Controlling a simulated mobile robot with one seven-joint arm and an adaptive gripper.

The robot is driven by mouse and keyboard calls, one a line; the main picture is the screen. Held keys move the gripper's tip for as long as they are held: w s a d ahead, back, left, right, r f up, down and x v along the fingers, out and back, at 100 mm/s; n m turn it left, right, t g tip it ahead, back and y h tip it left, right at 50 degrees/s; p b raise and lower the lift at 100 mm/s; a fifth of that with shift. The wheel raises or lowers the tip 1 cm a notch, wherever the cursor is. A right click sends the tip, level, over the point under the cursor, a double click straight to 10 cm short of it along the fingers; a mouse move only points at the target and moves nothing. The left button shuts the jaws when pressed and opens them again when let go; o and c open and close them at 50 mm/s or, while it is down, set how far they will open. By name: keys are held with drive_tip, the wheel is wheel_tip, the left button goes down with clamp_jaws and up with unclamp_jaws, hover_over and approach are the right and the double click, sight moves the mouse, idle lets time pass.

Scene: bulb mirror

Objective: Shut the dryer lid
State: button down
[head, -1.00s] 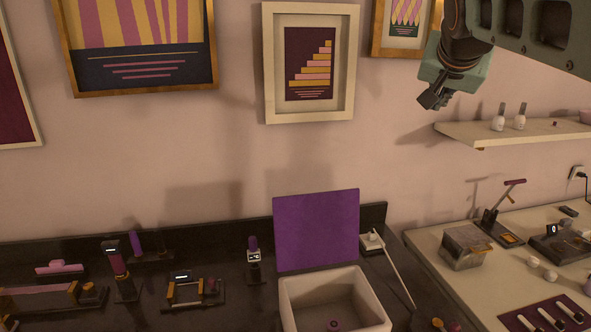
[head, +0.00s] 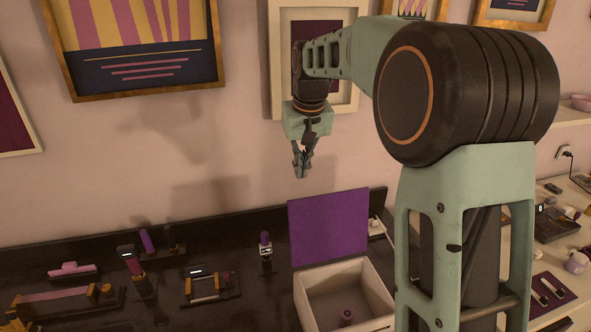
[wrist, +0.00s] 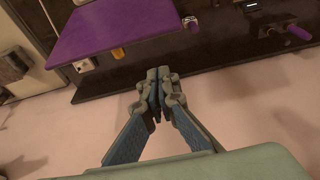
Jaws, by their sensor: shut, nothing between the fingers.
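The dryer lid (head: 328,226) is a flat purple panel standing upright at the back of the open white dryer box (head: 303,305), so the lid is open. A small purple item (head: 347,316) shows inside the box. My gripper (head: 301,173) is shut and empty, pointing down in the air above the lid, near the wall, and apart from the lid. In the wrist view the purple lid (wrist: 120,30) is at the upper left, beyond the shut fingertips (wrist: 157,95). My arm hides the right part of the box in the head view.
A dark counter (head: 225,265) runs along the wall. Left of the box are a small stand with a purple top (head: 265,252), a rail device (head: 210,285) and a pink-topped tool (head: 72,270). A lighter table on the right is partly hidden by my arm.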

wheel_tip(320, 180, down, 8)
drive_tip(key=b, duration=0.2)
drive_tip(key=shift+s, duration=0.2)
drive_tip(key=shift+s+d+r+b, duration=0.1)
drive_tip(key=shift+s+r+b, duration=0.05)
drive_tip(key=shift+s+b, duration=0.15)
idle(0.3)
drive_tip(key=s+d+f+b, duration=0.2)
drive_tip(key=s+b, duration=0.4)
drive_tip(key=s, duration=0.7)
drive_tip(key=shift+d+b, duration=0.35)
drive_tip(key=shift+b, duration=0.05)
idle(0.3)
